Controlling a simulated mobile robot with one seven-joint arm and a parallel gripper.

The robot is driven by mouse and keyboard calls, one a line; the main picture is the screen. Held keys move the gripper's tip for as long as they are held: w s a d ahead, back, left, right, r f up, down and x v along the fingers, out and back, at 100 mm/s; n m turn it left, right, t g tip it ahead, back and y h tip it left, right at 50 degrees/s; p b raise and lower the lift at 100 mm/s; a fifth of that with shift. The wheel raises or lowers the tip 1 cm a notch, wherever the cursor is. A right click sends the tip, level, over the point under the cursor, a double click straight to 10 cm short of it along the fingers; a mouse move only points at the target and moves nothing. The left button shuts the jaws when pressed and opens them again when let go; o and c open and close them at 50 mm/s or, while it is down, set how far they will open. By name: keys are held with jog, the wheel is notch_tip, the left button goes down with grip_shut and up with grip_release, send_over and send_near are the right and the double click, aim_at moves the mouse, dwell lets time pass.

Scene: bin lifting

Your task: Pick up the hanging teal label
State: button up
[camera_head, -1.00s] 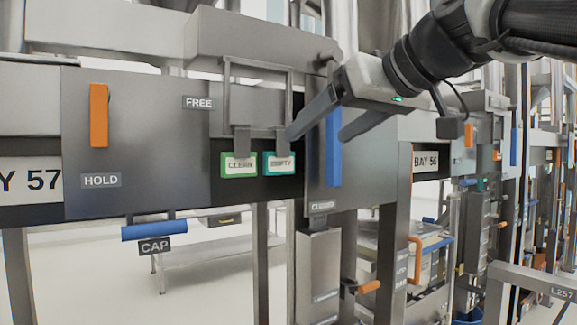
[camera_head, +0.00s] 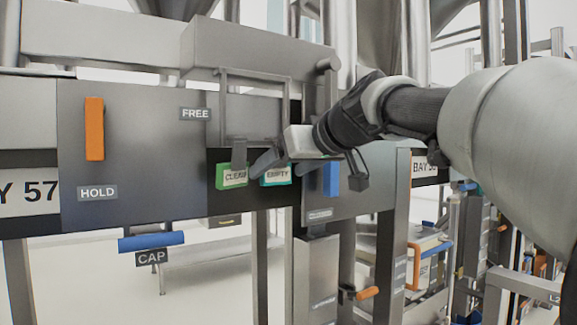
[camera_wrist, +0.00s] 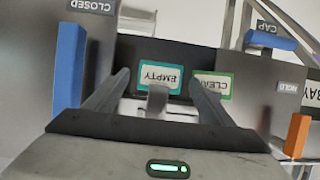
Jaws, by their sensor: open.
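The teal-edged label reading EMPTY (camera_head: 277,175) hangs from a grey clip on the dark panel strip, just right of the green-edged label reading CLEAN (camera_head: 231,177). In the wrist view the teal label (camera_wrist: 161,77) appears upside down between my two fingers, with its grey clip in front of its lower middle. My gripper (camera_wrist: 157,82) is open, and nothing is held in it. The right-hand finger in the wrist view overlaps the green label (camera_wrist: 224,84). In the head view my gripper (camera_head: 268,163) is at the labels, and one finger crosses between them.
A blue handle (camera_head: 331,179) is close right of my gripper; it also shows in the wrist view (camera_wrist: 69,66). A grey frame bar (camera_head: 255,73) is above the labels. An orange handle (camera_head: 94,128) and a blue CAP handle (camera_head: 151,242) are farther left.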

jog(key=x, duration=0.2)
jog(key=shift+w+a+f, duration=0.1)
jog(key=shift+w+a, duration=0.05)
jog(key=shift+w, duration=0.1)
jog(key=c, duration=1.1)
jog(key=shift+o, duration=0.2)
